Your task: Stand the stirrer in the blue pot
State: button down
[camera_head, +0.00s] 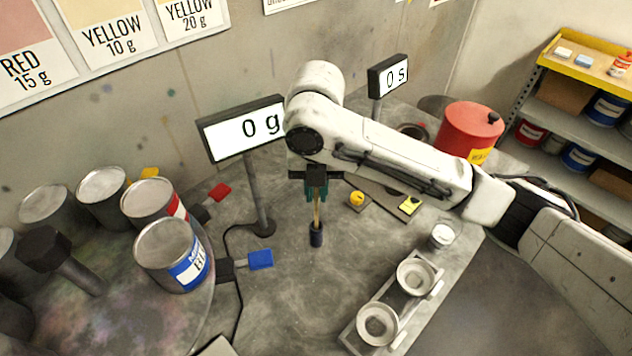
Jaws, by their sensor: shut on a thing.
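My gripper (317,194) points down near the middle of the table and is shut on the upper part of a thin tan stick, the stirrer (317,213). The stirrer is about upright. Its lower end meets a small dark navy cylinder (316,236); I cannot tell whether this is a narrow pot around the stick or part of the stirrer, nor whether it touches the table. An open grey can with a blue label (174,255) stands to the left, well apart from the stirrer.
A display reading 0 g (243,128) stands behind left on a post. Several cans crowd the left, with blue (261,259) and red (220,191) tabs nearby. A tray with two round dishes (350,335) lies front right. A red canister (470,130) stands behind right.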

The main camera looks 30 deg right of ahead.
aim_at(316, 208)
jog(key=shift+f+b, duration=1.3)
jog(key=shift+f, duration=0.8)
jog(key=c, duration=1)
grip_release()
